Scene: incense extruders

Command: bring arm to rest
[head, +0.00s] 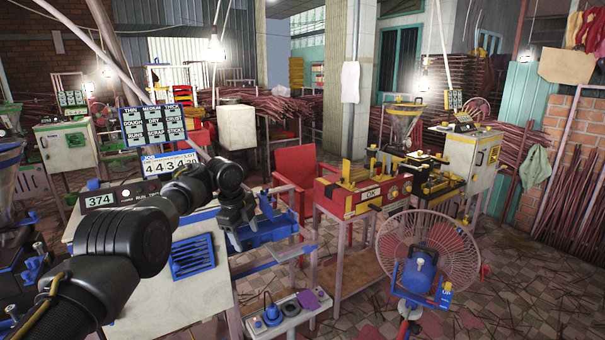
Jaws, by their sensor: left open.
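My left arm reaches in from the lower left of the head view. Its black gripper (252,222) is raised above the near white machine cabinet (190,290), close to a blue metal tray (268,233). The gripper's fingers point away and to the right. They are apart, and I see nothing held between them. My right gripper is not in view.
A blue fan (420,268) stands at front right. A red and yellow machine (362,195) is on a stand behind it. A low bench (285,318) holds small items. A red chair (297,168) stands in the middle.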

